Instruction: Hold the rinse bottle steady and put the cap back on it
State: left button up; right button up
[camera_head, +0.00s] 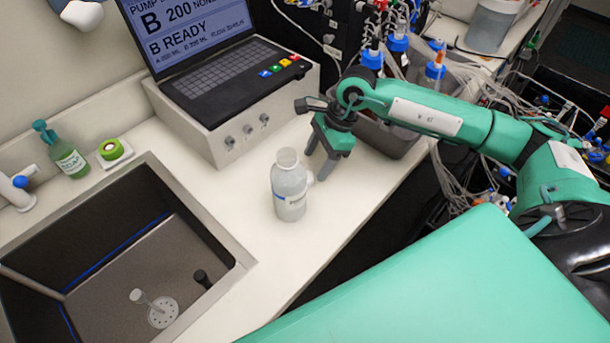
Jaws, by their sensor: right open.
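The rinse bottle (289,190), translucent white with a blue-marked label, stands upright on the white counter right of the sink. Its neck is bare and its mouth looks open. A small pale thing (310,178) shows at the bottle's right side, partly hidden by it; I cannot tell whether it is the cap. My left gripper is out of view.
The sink (235,262) lies left of the bottle. A laptop-like console (225,90) stands behind it. A grey bin (392,138) and blue-capped bottles (434,72) crowd the right.

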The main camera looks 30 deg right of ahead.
aim_at(310, 175)
jog(key=p+x, duration=0.1)
jog(key=x, duration=0.3)
jog(key=shift+a, duration=0.25)
jog(key=c, duration=1)
